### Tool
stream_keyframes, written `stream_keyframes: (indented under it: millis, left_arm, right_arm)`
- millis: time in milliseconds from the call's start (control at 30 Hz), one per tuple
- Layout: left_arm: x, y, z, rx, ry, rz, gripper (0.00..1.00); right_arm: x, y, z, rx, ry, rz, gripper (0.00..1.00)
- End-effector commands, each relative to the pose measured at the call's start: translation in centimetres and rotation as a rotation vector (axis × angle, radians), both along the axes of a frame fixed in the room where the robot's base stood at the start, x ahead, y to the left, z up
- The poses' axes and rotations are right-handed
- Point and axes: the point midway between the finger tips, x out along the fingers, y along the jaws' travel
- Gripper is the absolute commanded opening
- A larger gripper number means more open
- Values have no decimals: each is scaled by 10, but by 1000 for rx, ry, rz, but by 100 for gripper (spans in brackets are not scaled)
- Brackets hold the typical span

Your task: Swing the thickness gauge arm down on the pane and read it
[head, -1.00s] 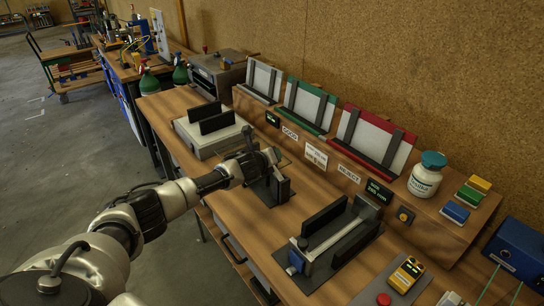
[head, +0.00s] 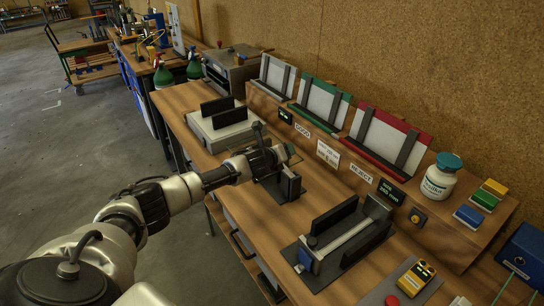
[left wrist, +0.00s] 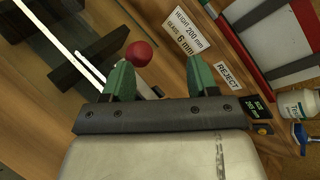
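My left gripper (head: 283,158) is over the small black stand (head: 289,186) on the bench in the head view; its fingertips are hard to make out there. The left wrist view shows its two green fingers (left wrist: 160,78) apart, with clear room between them. A red ball knob (left wrist: 138,53) is close to the left finger; I cannot tell whether they touch. A pale rod shows below the knob, partly hidden by that finger. A bright thin strip (left wrist: 62,44), perhaps the pane's edge, runs between dark blocks at upper left. My right gripper is not in view.
A long black-walled fixture (head: 338,243) with a blue end piece stands at front right. A grey unit with black walls (head: 220,128) stands to the left. Sorting racks (head: 384,138), a display (head: 391,192) and a white bottle (head: 440,178) line the back. Bare wood lies between the fixtures.

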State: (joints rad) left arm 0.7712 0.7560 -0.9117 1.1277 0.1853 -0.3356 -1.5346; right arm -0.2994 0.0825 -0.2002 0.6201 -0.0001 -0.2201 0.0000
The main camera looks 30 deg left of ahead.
Motion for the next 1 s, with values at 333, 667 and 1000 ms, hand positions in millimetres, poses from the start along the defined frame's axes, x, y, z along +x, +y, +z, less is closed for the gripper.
stream_keyframes:
  millis: [333, 667, 1000]
  left_arm:
    - [-49, 0, 19, 3, -1, -1, 59]
    - [-81, -2, 34, 2, -2, 2, 59]
    - [-84, -2, 37, 1, -1, 2, 59]
  right_arm:
    - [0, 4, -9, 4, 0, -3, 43]
    - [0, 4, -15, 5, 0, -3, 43]
    - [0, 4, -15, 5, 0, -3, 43]
